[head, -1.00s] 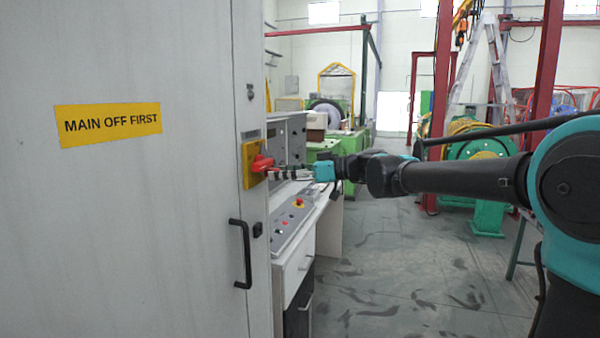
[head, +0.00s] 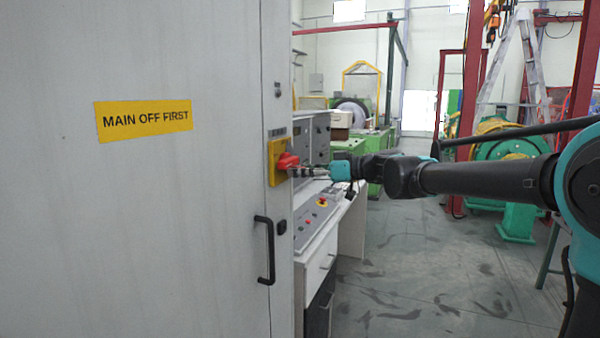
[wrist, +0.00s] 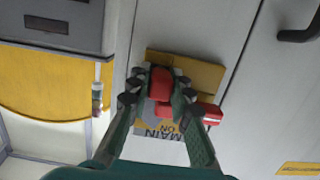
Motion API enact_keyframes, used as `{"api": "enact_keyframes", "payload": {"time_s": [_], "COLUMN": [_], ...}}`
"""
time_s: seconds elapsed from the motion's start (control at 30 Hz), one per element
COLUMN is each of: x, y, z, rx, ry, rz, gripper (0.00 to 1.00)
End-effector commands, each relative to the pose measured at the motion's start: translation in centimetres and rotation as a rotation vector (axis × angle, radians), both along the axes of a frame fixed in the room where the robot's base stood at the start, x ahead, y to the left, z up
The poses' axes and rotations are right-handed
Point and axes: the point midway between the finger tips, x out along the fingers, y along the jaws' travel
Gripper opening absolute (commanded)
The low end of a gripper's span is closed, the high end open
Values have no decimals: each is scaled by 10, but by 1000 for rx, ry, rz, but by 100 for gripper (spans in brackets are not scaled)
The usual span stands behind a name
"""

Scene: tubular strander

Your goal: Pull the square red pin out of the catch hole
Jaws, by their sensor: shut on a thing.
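A yellow plate (head: 276,176) on the edge of the grey cabinet carries red switch parts (head: 288,160). In the wrist view the plate (wrist: 207,73) has a red block (wrist: 162,83) standing out from it and a red bar (wrist: 208,112) with pale stripes beside it. My gripper (head: 299,171) reaches the plate from the right. In the wrist view my gripper (wrist: 162,92) has its fingers on both sides of the red block and is shut on it. Whether this block is the square pin, I cannot tell. No catch hole shows clearly; the fingers cover part of the plate.
The cabinet door (head: 180,230) bears a "MAIN OFF FIRST" label (head: 145,119) and a black handle (head: 266,250) below the plate. A control desk (head: 318,215) with buttons stands close behind, under my gripper. The floor (head: 430,270) to the right is open.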

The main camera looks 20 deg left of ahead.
Motion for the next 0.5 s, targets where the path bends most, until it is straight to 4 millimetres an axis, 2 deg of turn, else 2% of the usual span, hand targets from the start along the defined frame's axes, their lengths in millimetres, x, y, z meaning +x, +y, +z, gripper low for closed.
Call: {"api": "enact_keyframes", "payload": {"time_s": [0.5], "x": [-1], "y": [-11], "z": [0], "rx": [0], "ry": [0], "rz": [0], "gripper": [0]}}
